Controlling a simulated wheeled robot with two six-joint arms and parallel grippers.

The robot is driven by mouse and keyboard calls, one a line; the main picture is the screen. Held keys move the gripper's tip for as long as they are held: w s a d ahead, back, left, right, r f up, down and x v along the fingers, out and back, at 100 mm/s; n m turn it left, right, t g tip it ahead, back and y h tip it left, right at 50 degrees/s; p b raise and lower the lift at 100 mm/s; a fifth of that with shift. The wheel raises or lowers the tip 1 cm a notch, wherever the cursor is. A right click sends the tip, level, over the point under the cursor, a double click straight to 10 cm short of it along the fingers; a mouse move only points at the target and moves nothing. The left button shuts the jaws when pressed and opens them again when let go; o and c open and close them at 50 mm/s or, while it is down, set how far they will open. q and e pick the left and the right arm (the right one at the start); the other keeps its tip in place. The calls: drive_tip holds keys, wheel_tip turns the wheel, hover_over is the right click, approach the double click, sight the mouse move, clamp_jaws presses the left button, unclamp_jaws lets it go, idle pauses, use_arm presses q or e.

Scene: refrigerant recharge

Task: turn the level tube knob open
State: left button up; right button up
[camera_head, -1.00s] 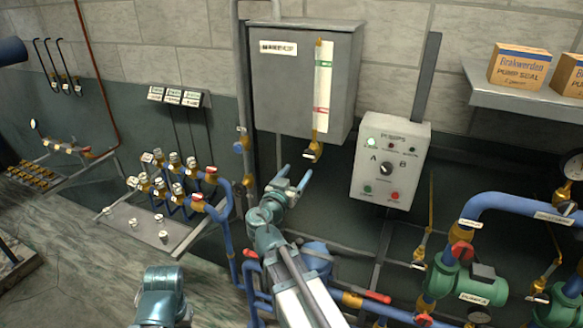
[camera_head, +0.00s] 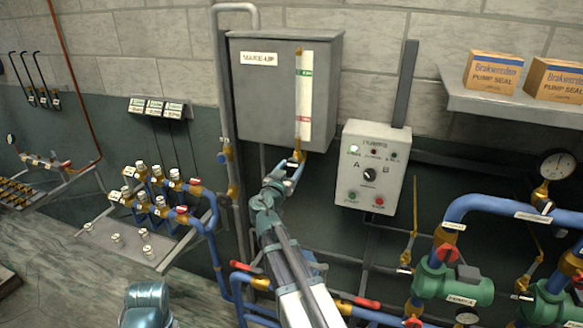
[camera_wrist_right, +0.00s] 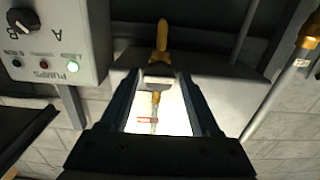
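The level tube (camera_head: 303,95) runs down a white scale on the front of the grey MAKE-UP tank (camera_head: 262,100). Its brass knob fitting (camera_head: 299,155) is at the tube's lower end, just below the tank. My right gripper (camera_head: 284,174) is just below and left of this fitting and partly overlaps it in the head view. In the right wrist view my right gripper (camera_wrist_right: 158,78) is open. The yellow brass fitting (camera_wrist_right: 161,36) shows beyond and between its fingertips, apart from them as far as I can tell. My left gripper is not in view.
A PUMPS control box (camera_head: 370,165) hangs to the right of the tank, near my right gripper. Green pumps (camera_head: 450,285) and blue pipework fill the lower right. A shelf (camera_head: 500,100) holds boxes.

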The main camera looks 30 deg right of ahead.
drive_tip(key=shift+s, duration=0.1)
clamp_jaws()
drive_tip(key=n, duration=0.4)
drive_tip(key=shift+n, duration=0.3)
